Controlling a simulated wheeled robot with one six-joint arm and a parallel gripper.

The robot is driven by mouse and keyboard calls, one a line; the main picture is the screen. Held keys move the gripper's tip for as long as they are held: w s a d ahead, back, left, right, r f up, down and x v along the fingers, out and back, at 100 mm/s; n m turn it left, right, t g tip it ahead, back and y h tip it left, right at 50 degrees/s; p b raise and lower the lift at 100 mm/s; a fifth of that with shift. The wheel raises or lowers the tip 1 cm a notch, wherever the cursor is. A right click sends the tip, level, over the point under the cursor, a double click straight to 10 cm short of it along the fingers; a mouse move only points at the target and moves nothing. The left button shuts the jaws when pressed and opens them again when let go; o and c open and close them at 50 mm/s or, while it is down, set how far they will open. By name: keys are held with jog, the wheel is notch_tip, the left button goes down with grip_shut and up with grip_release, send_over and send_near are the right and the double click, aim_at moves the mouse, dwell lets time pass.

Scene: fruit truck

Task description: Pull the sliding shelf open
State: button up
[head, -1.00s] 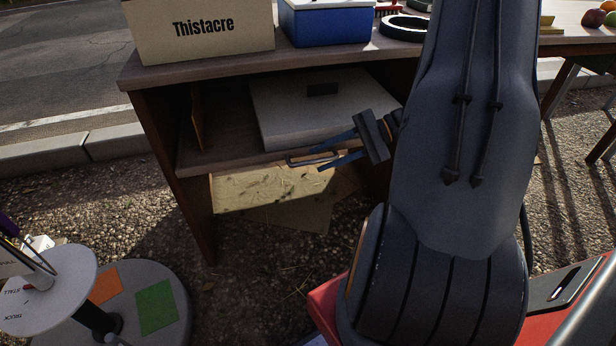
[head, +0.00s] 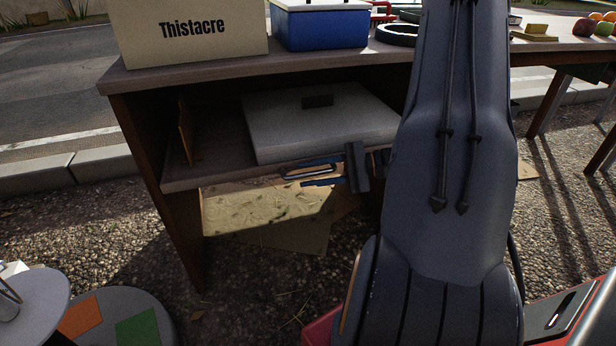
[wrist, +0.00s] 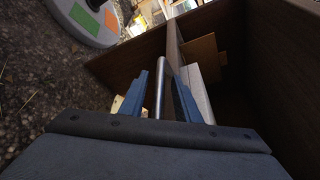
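The sliding shelf (head: 215,166) is a wooden board under the table, with a metal bar handle (head: 291,175) on its front edge. My gripper (head: 311,173) is at the handle, its blue fingers apart, one above and one below the bar. In the wrist view the handle (wrist: 160,92) runs between the two fingers of my gripper (wrist: 160,76), with gaps visible on both sides. Contact with the bar cannot be made out. My arm hides the right part of the shelf.
A pale lidded box (head: 320,128) lies on the shelf. The table (head: 185,77) above carries a Thistacre box (head: 190,35) and a blue cooler (head: 318,28). A round grey base (head: 130,310) stands at lower left. Flat cardboard (head: 265,210) lies below the shelf.

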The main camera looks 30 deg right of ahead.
jog(key=shift+w+a, duration=0.2)
jog(key=shift+a, duration=0.05)
grip_shut()
jog(key=shift+f, duration=0.1)
